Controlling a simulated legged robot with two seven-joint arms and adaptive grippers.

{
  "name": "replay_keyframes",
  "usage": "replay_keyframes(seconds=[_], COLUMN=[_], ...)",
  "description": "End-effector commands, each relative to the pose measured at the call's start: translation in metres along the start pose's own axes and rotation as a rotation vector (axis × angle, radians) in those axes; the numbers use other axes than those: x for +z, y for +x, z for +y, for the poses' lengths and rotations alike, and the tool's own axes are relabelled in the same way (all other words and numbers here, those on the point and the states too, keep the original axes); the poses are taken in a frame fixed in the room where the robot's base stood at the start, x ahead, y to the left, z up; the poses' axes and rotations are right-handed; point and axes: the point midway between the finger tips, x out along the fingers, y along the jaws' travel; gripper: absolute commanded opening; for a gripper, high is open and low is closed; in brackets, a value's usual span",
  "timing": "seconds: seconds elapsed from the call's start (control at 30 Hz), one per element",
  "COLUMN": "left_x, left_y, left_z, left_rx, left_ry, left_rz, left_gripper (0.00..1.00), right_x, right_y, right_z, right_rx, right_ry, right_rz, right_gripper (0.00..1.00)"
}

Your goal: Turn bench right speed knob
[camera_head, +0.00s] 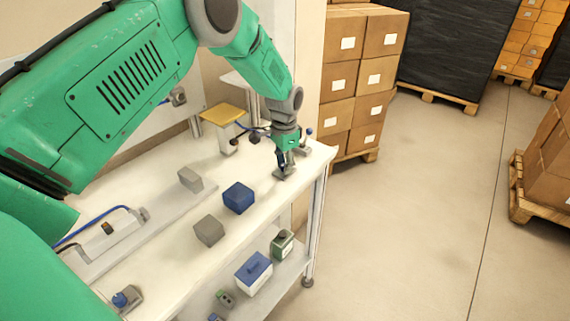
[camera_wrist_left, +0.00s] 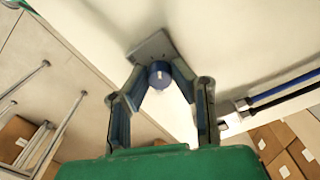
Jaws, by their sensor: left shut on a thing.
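The right speed knob (camera_wrist_left: 160,74) is a round blue knob on a square grey plate (camera_wrist_left: 152,46), seen in the left wrist view. In the head view the plate (camera_head: 285,174) lies near the right end of the white bench (camera_head: 225,173), and the knob is mostly hidden by the gripper. My left gripper (camera_head: 287,163) points down over it. In the left wrist view the fingers (camera_wrist_left: 160,79) are closed on the knob's two sides. A similar blue knob on a grey base (camera_head: 126,298) is at the bench's near left. My right gripper is not in view.
A blue block (camera_head: 238,197) and grey blocks (camera_head: 209,230) stand on the bench. A yellow-topped stand (camera_head: 223,114) is behind. The lower shelf holds a blue-lidded box (camera_head: 254,272) and a green container (camera_head: 282,243).

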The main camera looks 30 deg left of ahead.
Motion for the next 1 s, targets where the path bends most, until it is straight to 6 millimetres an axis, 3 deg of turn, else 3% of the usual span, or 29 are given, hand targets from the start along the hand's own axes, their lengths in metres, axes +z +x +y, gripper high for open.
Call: replay_keyframes(seconds=[0.5,1.0], left_x=[-0.0023,-0.0026], left_y=[-0.0014,-0.0016], left_z=[-0.0016,-0.0016], left_rx=[-0.004,-0.003], left_ry=[-0.445,-0.628], left_rz=[0.008,0.009], left_gripper=[0.0,0.0], right_x=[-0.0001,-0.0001], right_y=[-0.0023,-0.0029], right_z=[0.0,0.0], right_rx=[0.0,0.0], right_ry=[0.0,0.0], right_rz=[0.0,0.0], right_gripper=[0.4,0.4])
